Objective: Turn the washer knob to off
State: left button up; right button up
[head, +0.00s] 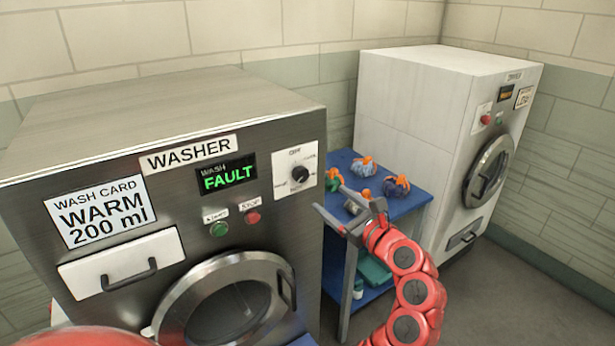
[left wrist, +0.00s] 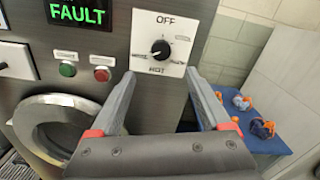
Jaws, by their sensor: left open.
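The washer (head: 60,135) is a grey metal machine at the left of the head view. Its black knob (head: 299,174) sits on a white dial plate at the panel's right end. In the left wrist view the knob (left wrist: 160,49) has OFF above it and HOT below. Its pale mark seems to point left, away from OFF, but it is small. My left gripper (head: 331,198) is open and empty, in front of and below the dial plate. In the left wrist view its fingertips (left wrist: 161,73) lie either side of the knob's line, apart from it. My right gripper is not in view.
The washer display (head: 228,175) reads FAULT. A green button (head: 219,229) and a red button (head: 252,217) are below it. A blue table (head: 405,205) with several small bags stands right of the washer, close to my arm. A white dryer (head: 410,110) stands behind.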

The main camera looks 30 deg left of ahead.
aim_at(303, 176)
pick_arm(q)
jog(key=p+x, duration=0.2)
jog(key=x, duration=1)
jog(key=shift+w, duration=0.15)
grip_shut()
